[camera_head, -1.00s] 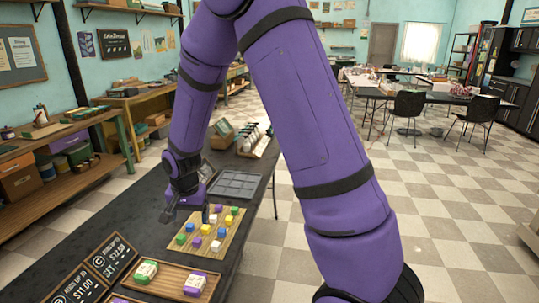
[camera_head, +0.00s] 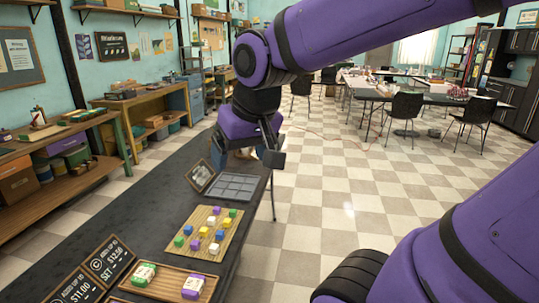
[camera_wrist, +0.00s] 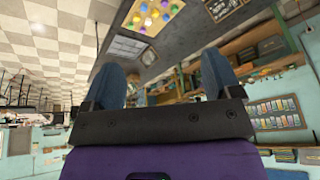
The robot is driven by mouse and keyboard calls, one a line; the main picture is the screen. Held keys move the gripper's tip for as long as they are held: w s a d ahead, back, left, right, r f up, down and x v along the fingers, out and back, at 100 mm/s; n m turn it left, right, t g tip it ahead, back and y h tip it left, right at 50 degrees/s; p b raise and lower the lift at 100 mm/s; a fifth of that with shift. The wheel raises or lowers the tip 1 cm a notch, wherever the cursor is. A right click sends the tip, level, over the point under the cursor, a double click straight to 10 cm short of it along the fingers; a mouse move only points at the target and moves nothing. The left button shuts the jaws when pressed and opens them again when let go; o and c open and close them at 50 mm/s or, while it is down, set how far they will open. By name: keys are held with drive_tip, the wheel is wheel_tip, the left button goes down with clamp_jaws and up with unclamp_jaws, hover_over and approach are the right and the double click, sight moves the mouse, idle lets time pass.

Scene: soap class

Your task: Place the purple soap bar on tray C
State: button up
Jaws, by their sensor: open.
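My gripper (camera_head: 272,157) is open and empty, raised above the far end of the dark table, well beyond the soap. Its two separated fingers (camera_wrist: 162,80) show in the wrist view with nothing between them. Small purple soap bars (camera_head: 195,244) sit among other coloured bars on a wooden mat (camera_head: 185,254). The mat is upside down at the top of the wrist view (camera_wrist: 137,26). A wooden tray (camera_head: 167,281) near the sign marked C (camera_head: 98,263) holds one green-and-white and one purple-and-white bar. Which small purple bar the task names is unclear.
A grey compartment tray (camera_head: 237,187) lies on the table beyond the mat, with a framed picture (camera_head: 201,175) beside it. Another price sign (camera_head: 75,289) stands at the near left. The table left of the mat is bare.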

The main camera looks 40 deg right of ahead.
drive_tip(key=s+r+n, duration=0.1)
drive_tip(key=s, duration=0.6)
drive_tip(key=shift+d+r+n+t, duration=0.25)
drive_tip(key=shift+r+n+t, duration=0.1)
drive_tip(key=shift+n+t, duration=0.05)
drive_tip(key=shift+w, duration=0.1)
idle(0.5)
